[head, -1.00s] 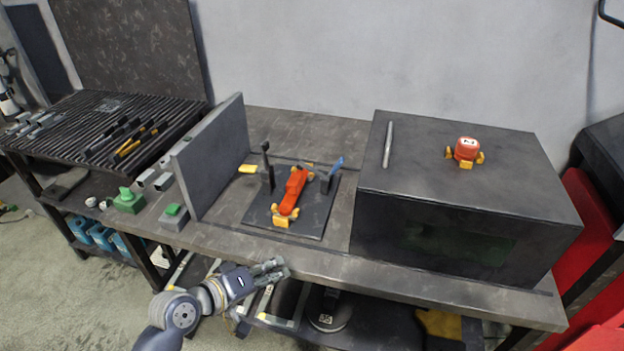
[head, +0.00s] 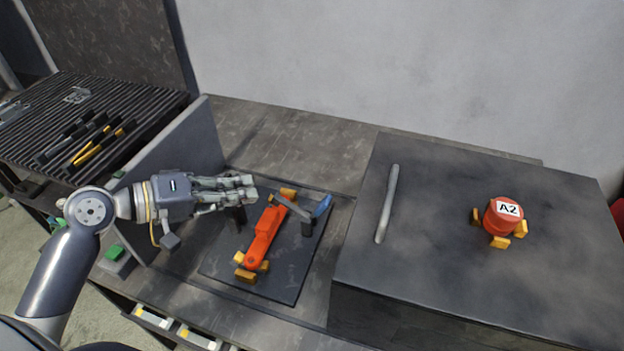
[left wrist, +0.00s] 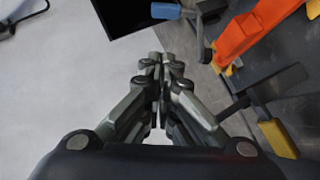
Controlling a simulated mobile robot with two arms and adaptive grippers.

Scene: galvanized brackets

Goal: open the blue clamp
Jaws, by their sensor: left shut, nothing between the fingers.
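The blue clamp (head: 322,206) stands at the right rear of a dark fixture plate (head: 285,280). Its blue handle is tilted up, and a grey bar reaches left from it toward an orange part (head: 264,238) on yellow supports. The blue handle also shows at the top of the left wrist view (left wrist: 166,11). My left gripper (head: 252,187) is shut and empty, above the plate's left rear, with its fingers pointing right, left of the blue clamp and apart from it. A black clamp (head: 238,216) is partly hidden under its fingers. My right gripper is not in view.
A grey upright panel (head: 205,140) stands left of the plate, close to my left arm. A large dark box (head: 450,270) at the right carries a grey rod (head: 387,203) and a red A2 object (head: 503,216). Bare bench lies behind the plate.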

